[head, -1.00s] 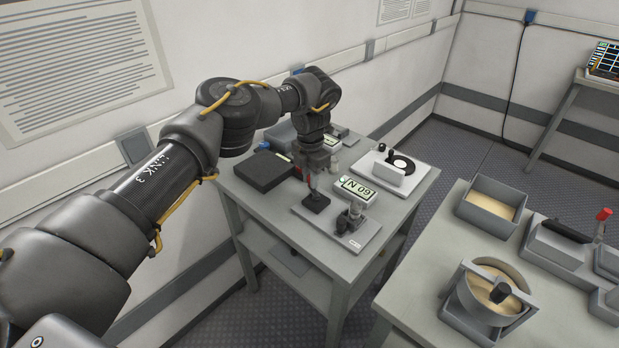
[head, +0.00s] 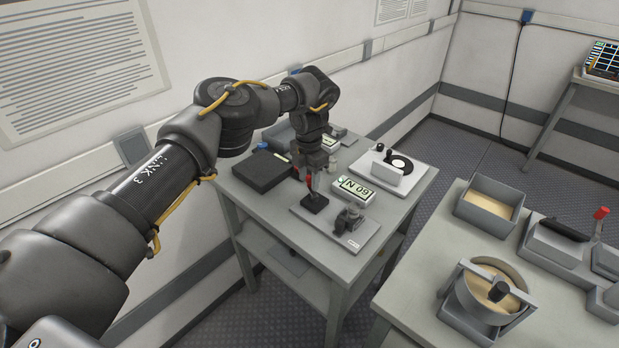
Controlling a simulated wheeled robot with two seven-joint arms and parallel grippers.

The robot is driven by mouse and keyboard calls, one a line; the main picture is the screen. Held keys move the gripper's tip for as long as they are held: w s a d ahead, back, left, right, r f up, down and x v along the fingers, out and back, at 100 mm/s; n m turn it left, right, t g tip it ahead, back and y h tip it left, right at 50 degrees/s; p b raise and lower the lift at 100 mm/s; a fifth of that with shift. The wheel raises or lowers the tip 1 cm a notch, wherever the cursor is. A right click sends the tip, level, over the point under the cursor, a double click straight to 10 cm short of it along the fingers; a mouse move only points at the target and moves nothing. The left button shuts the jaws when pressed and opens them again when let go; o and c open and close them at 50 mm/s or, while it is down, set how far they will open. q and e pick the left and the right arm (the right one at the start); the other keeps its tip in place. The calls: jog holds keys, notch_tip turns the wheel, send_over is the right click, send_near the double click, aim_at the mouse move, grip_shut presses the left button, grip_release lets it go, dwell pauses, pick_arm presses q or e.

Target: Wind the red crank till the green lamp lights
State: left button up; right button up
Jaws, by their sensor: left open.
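My left gripper (head: 313,172) points down over the small grey table at the left, its jaws open. A small red upright part (head: 308,182) shows right by its fingertips, above a black block (head: 315,203) on a grey base plate. I cannot tell whether the fingers touch it or whether it is the crank. Another red-topped handle (head: 601,213) stands on a device at the far right. A display reading 60 N (head: 355,188) lies beside the gripper. I cannot make out a lit green lamp. My right gripper is not in view.
On the small table (head: 270,213) are a black box (head: 263,171), a dark clamp-like part (head: 350,216) and a white plate with a black knob (head: 391,157). The right table holds a sand-coloured tray (head: 490,203) and a round pot (head: 494,285). A floor gap separates the tables.

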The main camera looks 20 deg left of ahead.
aim_at(309, 177)
pick_arm(q)
jog(key=shift+r, duration=0.5)
notch_tip(309, 177, up, 10)
jog(key=shift+f, duration=0.15)
